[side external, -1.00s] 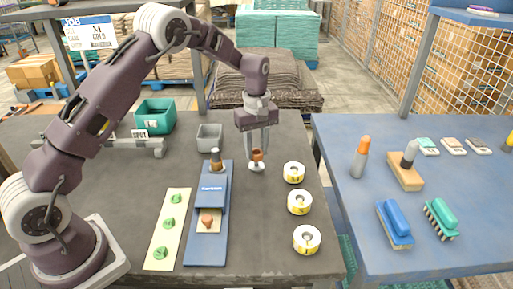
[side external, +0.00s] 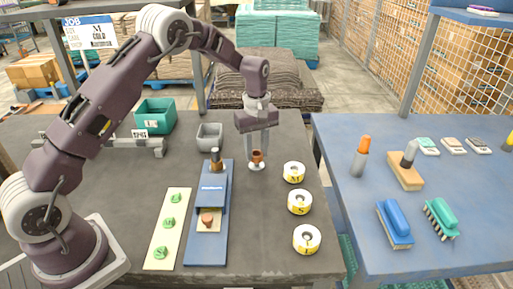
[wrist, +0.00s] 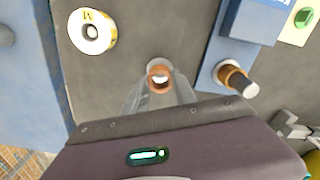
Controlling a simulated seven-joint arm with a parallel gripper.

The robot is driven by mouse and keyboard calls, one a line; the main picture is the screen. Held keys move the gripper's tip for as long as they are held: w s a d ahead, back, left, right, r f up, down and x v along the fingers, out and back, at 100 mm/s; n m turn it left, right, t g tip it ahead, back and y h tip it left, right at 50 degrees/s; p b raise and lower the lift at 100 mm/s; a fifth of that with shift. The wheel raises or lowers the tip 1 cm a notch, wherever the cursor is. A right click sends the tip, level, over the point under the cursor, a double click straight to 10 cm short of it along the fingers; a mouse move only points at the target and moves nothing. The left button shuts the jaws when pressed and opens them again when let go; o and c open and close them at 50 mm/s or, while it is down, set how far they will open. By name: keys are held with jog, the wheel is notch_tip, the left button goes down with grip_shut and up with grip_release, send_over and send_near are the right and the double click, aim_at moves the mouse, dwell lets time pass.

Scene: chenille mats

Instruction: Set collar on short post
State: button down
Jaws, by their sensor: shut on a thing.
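A copper-brown collar (side external: 257,156) sits over a small white round stand (side external: 256,167) on the dark table. My gripper (side external: 258,153) points down over it, shut on the collar. In the wrist view the collar (wrist: 159,75) lies between the clear fingers, with something white showing inside its ring. To the left is a blue fixture (side external: 193,250). At its far end stands a dark-tipped post (side external: 216,153) with a brown band low down; this post also shows in the wrist view (wrist: 246,86). A short copper-coloured round piece (side external: 208,219) sits on a tan plate at its near end.
White rolls (side external: 299,202) with yellow labels stand right of the fixture. A pale strip with green pieces (side external: 160,253) lies to its left. A grey bin (side external: 209,137) and a green bin (side external: 155,116) are behind. A blue table (side external: 345,235) with brushes is at right.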

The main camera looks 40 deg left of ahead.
jog(key=shift+f, duration=1.1)
jog(key=c, duration=0.9)
grip_release()
jog(key=shift+c, duration=0.2)
notch_tip(320, 180, up, 7)
jog(key=shift+r, duration=0.1)
